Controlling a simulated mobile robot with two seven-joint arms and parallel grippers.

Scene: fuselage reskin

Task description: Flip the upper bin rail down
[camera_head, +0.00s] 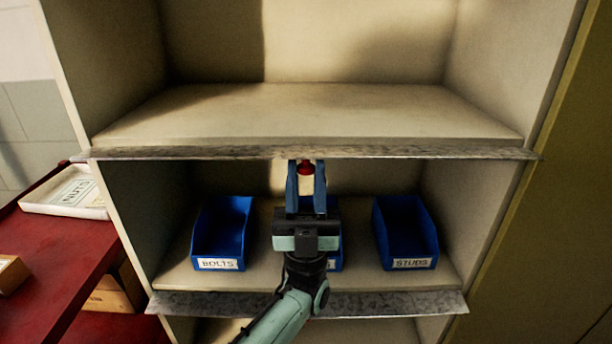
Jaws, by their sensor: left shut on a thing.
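The upper bin rail (420,153) is a long thin grey metal strip along the front edge of the upper shelf, reaching a little past the cabinet sides. A small red knob (306,168) shows just under the middle of this rail. My left gripper (306,178) points up and away, with its blue fingers shut on the red knob. Whether the knob joins the rail is hard to tell. My right gripper is not in view.
The upper shelf (300,112) is empty. Below stand blue bins marked BOLTS (221,233) and STUDS (405,233), with another blue bin mostly behind my gripper. A lower rail (390,303) fronts their shelf. A red table (60,265) stands left.

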